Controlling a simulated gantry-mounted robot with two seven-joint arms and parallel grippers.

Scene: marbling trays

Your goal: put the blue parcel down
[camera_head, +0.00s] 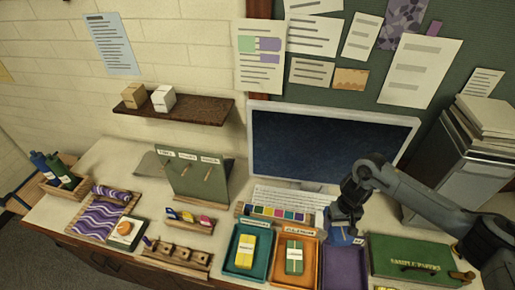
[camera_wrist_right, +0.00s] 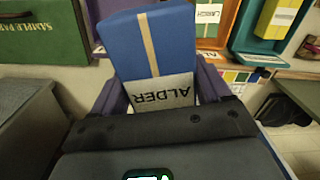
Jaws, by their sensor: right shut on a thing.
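My right gripper (camera_head: 339,226) is shut on the blue parcel (camera_head: 338,237) and holds it over the far part of the purple tray (camera_head: 343,270). In the right wrist view, the blue parcel (camera_wrist_right: 137,48) has a tan band and a white label reading ALDER, and it juts out from the gripper (camera_wrist_right: 160,100). The parcel covers much of the tray there, and whether it touches the tray is hidden. The purple tray looks empty where it shows. My left gripper is not in view.
An orange tray (camera_head: 277,270) with a green parcel (camera_head: 294,256) and a teal tray (camera_head: 230,267) with a yellow parcel (camera_head: 245,252) stand to the left. A green sample box (camera_head: 410,253) is close on the right. A monitor (camera_head: 325,146) and keyboard (camera_head: 290,198) stand behind.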

